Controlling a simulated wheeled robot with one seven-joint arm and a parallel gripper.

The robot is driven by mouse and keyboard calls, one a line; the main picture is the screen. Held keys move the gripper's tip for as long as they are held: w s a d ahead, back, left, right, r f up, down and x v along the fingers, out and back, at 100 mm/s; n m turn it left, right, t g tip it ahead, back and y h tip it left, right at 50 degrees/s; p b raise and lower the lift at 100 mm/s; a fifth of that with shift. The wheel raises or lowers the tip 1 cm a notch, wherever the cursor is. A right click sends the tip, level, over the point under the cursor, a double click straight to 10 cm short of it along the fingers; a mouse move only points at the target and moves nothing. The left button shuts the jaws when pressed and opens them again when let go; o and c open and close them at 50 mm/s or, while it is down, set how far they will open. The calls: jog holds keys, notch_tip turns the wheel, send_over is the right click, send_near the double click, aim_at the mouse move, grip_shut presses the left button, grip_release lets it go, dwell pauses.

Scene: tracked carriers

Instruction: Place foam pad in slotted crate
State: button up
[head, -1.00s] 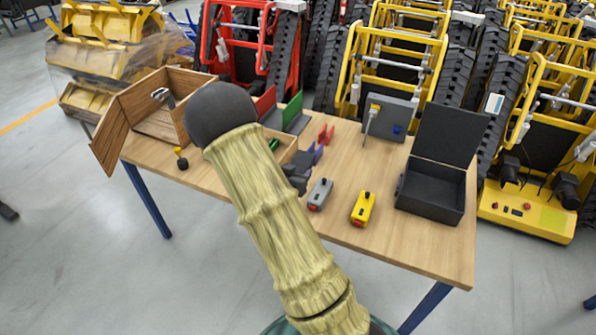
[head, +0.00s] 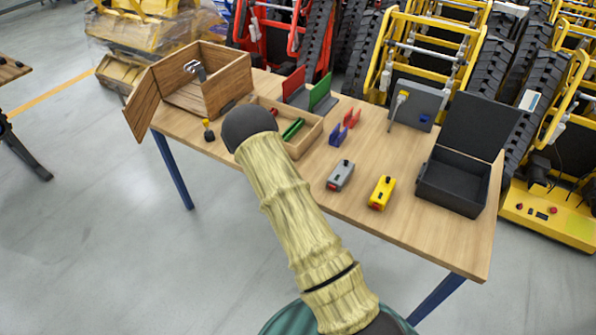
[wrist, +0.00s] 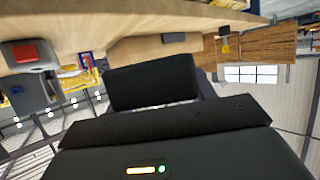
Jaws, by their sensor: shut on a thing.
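In the wrist view my gripper (wrist: 155,108) is shut on a dark, flat-faced block (wrist: 150,80), which I take to be the foam pad. The fingers are hard to tell apart from it. In the head view my arm hides the gripper and the pad. A shallow light-wood tray (head: 315,133), apparently the slotted crate, sits mid-table behind my elbow. It holds green and red pieces (head: 292,129). My arm covers its left part. In the wrist view a light-wood side, likely this crate's, shows beyond the pad.
An open wooden box (head: 228,85) stands at the table's left. Red and green upright plates (head: 320,93) stand behind the crate. A grey controller (head: 340,176), a yellow controller (head: 382,192) and an open black case (head: 453,185) are to the right. The front right tabletop is clear.

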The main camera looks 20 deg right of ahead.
jog(key=s+a+f+n+y+b, duration=0.1)
jog(key=a+f+b, duration=0.3)
jog(key=f+b, duration=0.4)
notch_tip(320, 180, down, 5)
jog(key=shift+r+n+y+b, duration=0.15)
jog(key=shift+n+y+b, duration=0.25)
jog(key=shift+y, duration=0.3)
jog(key=shift+d, duration=0.1)
jog(key=shift+s, duration=0.15)
